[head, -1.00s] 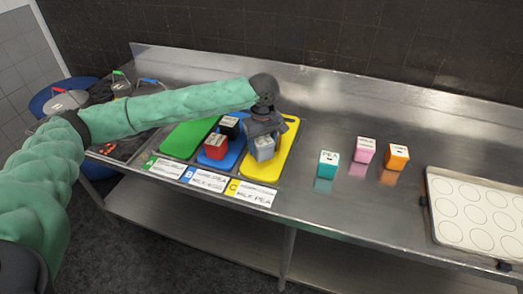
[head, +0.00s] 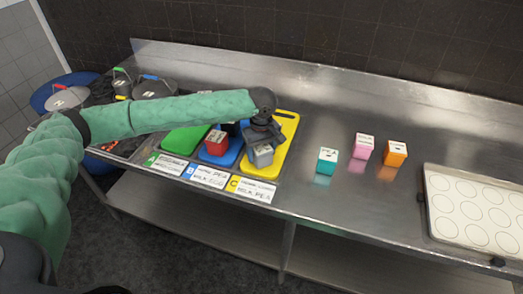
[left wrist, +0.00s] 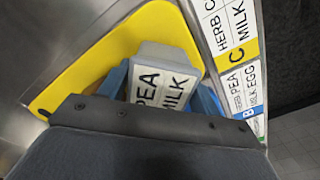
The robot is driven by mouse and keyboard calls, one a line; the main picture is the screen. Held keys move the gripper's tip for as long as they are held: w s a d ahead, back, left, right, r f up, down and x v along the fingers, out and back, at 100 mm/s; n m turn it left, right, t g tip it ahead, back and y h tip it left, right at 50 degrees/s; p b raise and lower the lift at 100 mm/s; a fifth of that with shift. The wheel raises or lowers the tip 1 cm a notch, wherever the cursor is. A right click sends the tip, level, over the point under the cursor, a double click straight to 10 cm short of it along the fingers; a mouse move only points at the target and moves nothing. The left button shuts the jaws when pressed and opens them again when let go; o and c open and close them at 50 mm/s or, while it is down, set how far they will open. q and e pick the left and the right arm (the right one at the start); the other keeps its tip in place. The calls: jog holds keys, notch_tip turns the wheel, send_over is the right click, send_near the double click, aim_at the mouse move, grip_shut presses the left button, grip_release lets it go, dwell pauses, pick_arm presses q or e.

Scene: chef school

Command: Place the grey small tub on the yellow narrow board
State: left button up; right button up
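The grey small tub (head: 262,155) has a white lettered label on top, and in the left wrist view the tub (left wrist: 165,62) reads PEA and MILK. My left gripper (head: 262,139) is shut on it, with blue fingers on both sides of the tub in the left wrist view (left wrist: 162,92). The yellow narrow board (head: 287,128) lies under the tub; it also shows in the left wrist view (left wrist: 85,62). The tub is over the board's near part. I cannot tell whether it touches the board. My right gripper is not in view.
Left of the yellow board lie a blue board (head: 219,158) with red (head: 215,142) and black tubs, and a green board (head: 183,140). Teal (head: 327,160), pink (head: 364,146) and orange (head: 396,153) tubs stand to the right. A baking tray (head: 475,207) is far right.

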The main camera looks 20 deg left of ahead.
aim_at(262, 147)
pick_arm(q)
jog(key=shift+o, duration=1.1)
jog(key=shift+r, duration=0.4)
notch_tip(262, 147, up, 10)
jog(key=b, duration=0.3)
jog(key=shift+f, duration=0.1)
jog(key=shift+r, duration=0.8)
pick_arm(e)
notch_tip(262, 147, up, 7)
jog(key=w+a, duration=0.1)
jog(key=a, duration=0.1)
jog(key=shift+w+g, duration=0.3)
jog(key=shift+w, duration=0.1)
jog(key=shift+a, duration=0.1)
pick_arm(q)
jog(key=shift+f, duration=0.1)
